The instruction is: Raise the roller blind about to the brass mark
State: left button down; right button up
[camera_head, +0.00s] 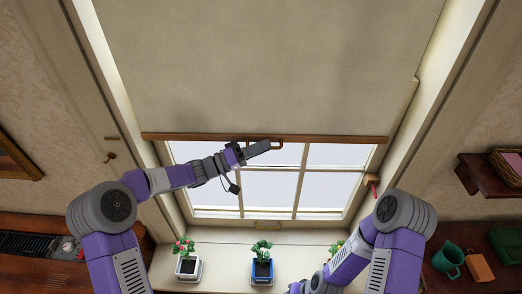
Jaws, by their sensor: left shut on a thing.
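The beige roller blind (270,65) hangs over the upper part of the window, with a brown wooden bar (200,136) along its lower edge. A small brown pull handle (278,142) sits at the middle of the bar. My left gripper (264,147) is shut on this handle and hides part of it. A short brass-coloured strip (111,138) shows on the left window casing, about level with the bar; I cannot tell if it is the brass mark. My right arm reaches down to the bottom edge, where its gripper (298,288) is too small and cut off to read.
Several potted plants stand on the sill, among them a white pot (188,267) and a blue pot (262,270). A red-handled fitting (373,185) is on the right window side. A wooden shelf (482,172) and a green mug (448,260) are at the right.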

pick_arm(q)
jog(key=shift+r+p, duration=0.5)
jog(key=shift+r, duration=0.65)
pick_arm(e)
jog(key=shift+r, duration=0.85)
pick_arm(q)
jog(key=c, duration=1.5)
grip_release()
jog(key=shift+o, duration=0.2)
jog(key=shift+a+f, duration=0.1)
jog(key=v, duration=0.7)
jog(key=shift+a+b, duration=0.2)
jog(key=shift+b, duration=0.1)
pick_arm(e)
jog(key=shift+f, duration=0.3)
pick_arm(q)
jog(key=shift+s, duration=0.15)
